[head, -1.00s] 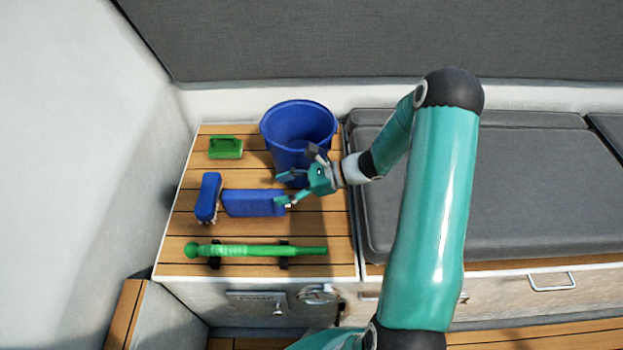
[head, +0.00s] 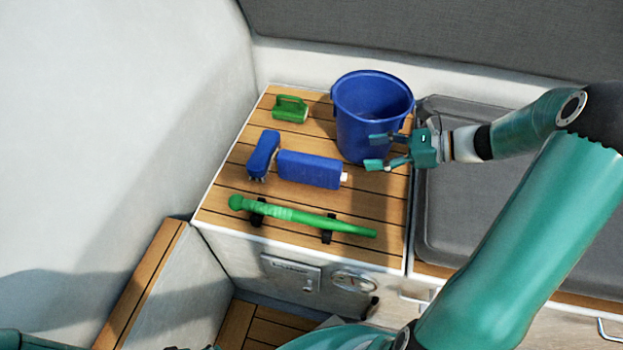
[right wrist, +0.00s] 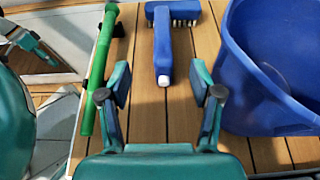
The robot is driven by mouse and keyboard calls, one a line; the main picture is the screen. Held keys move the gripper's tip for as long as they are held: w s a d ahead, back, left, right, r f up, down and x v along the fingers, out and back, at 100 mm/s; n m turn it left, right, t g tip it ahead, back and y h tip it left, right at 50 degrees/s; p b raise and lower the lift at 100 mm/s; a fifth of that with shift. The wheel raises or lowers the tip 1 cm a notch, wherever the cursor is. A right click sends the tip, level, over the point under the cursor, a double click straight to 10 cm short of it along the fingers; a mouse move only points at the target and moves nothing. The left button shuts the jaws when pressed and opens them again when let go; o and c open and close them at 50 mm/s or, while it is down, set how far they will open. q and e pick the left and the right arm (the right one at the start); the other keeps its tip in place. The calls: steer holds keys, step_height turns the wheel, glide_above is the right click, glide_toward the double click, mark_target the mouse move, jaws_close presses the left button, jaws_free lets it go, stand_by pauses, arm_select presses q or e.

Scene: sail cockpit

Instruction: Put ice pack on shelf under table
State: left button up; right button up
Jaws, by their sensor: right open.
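My right gripper (head: 372,152) is open and empty, just right of the capped end and in front of the bucket. In the right wrist view the pack lies ahead, between the lines of the two fingers (right wrist: 162,92). A teal and dark part at that view's left edge looks like my left gripper (right wrist: 28,42); its jaws are unclear. I cannot make out a shelf under the table.
A blue brush (head: 263,153) lies against or close to the pack's left end. A blue bucket (head: 368,110) stands behind my right gripper. A green handled object (head: 290,109) is at the back. A green bar (head: 305,217) lies on black holders along the front. Grey cushions (head: 470,190) are right.

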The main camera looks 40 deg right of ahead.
mark_target(316, 159)
steer(key=b+x, duration=0.2)
steer(key=x, duration=0.9)
steer(key=shift+w+a+f, duration=0.2)
steer(key=w+a+f+b, duration=0.1)
steer(key=w+a+f, duration=0.1)
steer(key=w+f, duration=0.1)
steer(key=shift+a+b, duration=0.1)
steer(key=shift+b, duration=0.25)
steer(key=shift+w+a, duration=0.2)
steer(key=shift+w, duration=0.1)
steer(key=shift+c, duration=0.2)
jaws_close()
